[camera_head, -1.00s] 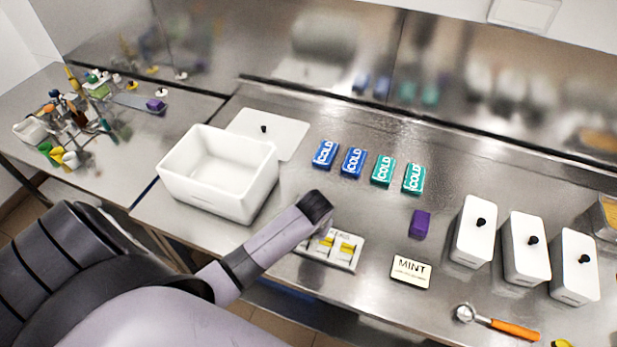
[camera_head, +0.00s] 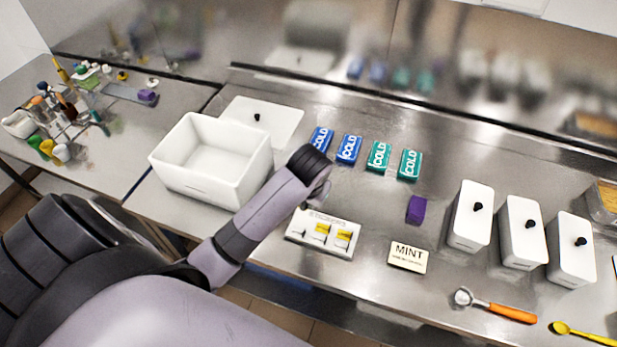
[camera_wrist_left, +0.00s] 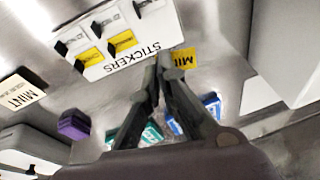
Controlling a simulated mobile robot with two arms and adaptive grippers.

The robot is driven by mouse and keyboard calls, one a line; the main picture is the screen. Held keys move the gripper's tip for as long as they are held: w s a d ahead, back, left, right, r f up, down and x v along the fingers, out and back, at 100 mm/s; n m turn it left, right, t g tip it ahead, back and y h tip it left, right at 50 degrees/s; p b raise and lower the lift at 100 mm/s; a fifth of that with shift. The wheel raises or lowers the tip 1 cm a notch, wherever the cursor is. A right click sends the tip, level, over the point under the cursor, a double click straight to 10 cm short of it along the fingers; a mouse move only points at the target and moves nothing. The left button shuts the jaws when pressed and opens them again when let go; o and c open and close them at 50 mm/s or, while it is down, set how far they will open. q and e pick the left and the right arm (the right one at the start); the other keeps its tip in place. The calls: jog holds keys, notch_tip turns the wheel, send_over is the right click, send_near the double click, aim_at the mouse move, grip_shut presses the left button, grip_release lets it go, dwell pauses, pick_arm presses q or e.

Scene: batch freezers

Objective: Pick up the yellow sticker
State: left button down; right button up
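The sticker holder (camera_head: 297,238) is a white tray marked STICKERS, near the counter's front edge, with yellow stickers in it; it also shows in the left wrist view (camera_wrist_left: 118,62). My left gripper (camera_head: 322,190) is above and behind the holder in the head view, its fingers mostly hidden by my wrist. In the left wrist view my left gripper (camera_wrist_left: 165,62) has its fingertips closed together. A yellow sticker (camera_wrist_left: 186,59) with dark lettering, partly covered, is at the fingertips, apart from the holder. My right gripper is not in view.
A MINT sign (camera_head: 408,256) and a purple block (camera_head: 416,209) lie right of the holder. Blue and green COLD packs (camera_head: 378,156) lie behind. An open white box (camera_head: 205,185) stands left, lidded white containers (camera_head: 470,225) right. A scoop (camera_head: 512,313) lies front right.

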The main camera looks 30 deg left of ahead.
pick_arm(q)
notch_tip(320, 180, up, 6)
jog(key=shift+w+r, duration=0.1)
notch_tip(320, 180, up, 10)
jog(key=p, duration=0.2)
jog(key=shift+r, duration=0.2)
dwell(1.3)
